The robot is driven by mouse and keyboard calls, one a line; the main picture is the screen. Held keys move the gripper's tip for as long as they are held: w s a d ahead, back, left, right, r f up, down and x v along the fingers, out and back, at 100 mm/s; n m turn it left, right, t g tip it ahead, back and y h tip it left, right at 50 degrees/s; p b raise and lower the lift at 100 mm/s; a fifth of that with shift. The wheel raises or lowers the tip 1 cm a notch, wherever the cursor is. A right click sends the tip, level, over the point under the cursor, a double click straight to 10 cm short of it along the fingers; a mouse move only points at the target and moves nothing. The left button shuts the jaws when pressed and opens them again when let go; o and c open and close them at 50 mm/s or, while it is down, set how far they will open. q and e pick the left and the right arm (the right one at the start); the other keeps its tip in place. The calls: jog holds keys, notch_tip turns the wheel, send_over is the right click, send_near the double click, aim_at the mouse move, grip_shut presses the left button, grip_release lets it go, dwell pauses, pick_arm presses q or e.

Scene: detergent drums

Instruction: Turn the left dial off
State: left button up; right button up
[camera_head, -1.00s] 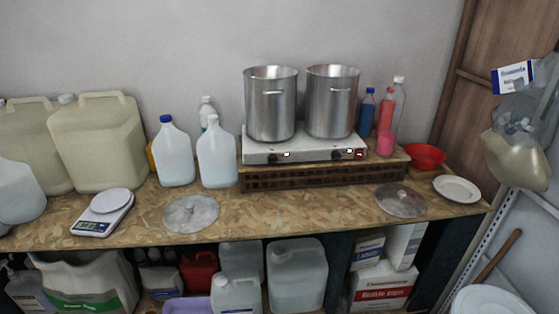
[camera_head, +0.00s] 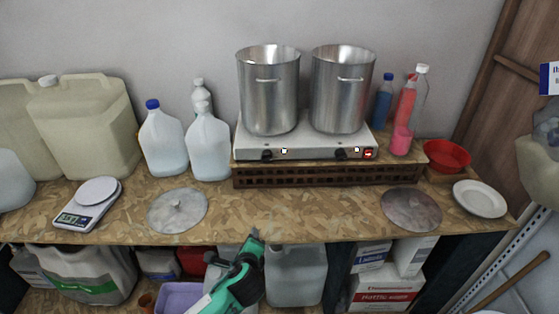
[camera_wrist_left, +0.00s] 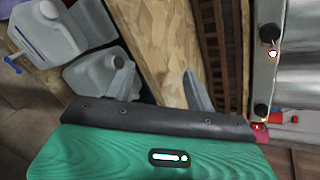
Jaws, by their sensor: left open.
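The hot plate (camera_head: 310,148) is white and stands on a brown slatted crate, with two black dials on its front. The left dial (camera_head: 266,155) has a lit white light beside it; it also shows at the upper right of the left wrist view (camera_wrist_left: 268,32). The right dial (camera_head: 341,154) sits near a lit red switch (camera_head: 369,153). My left gripper (camera_head: 249,245) is green and black, open and empty, at the table's front edge, below and well short of the left dial. Its fingertips are hard to make out. My right gripper is not in view.
Two steel pots (camera_head: 268,92) stand on the hot plate. Lids lie on the table (camera_head: 310,215) at left (camera_head: 178,210) and right (camera_head: 411,209). White jugs (camera_head: 208,145) stand left of the hot plate. The tabletop before the crate is clear.

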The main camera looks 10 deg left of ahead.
aim_at(267, 161)
pick_arm(q)
jog(key=w+d+r+m+t, duration=0.3)
jog(key=w+r+m+t, duration=0.3)
jog(key=w+r+m, duration=0.6)
jog(key=shift+n, duration=0.6)
jog(key=p+x, duration=0.1)
jog(key=x, duration=0.2)
jog(key=a+p+x, duration=0.1)
jog(key=x, duration=0.2)
jog(key=p+x, duration=0.2)
jog(key=x, duration=0.2)
jog(key=shift+s+a+r, duration=0.15)
jog(key=shift+r, duration=0.05)
jog(key=shift+w+f, duration=0.1)
jog(key=shift+w, duration=0.35)
jog(key=c, duration=1)
jog(key=shift+o, duration=0.2)
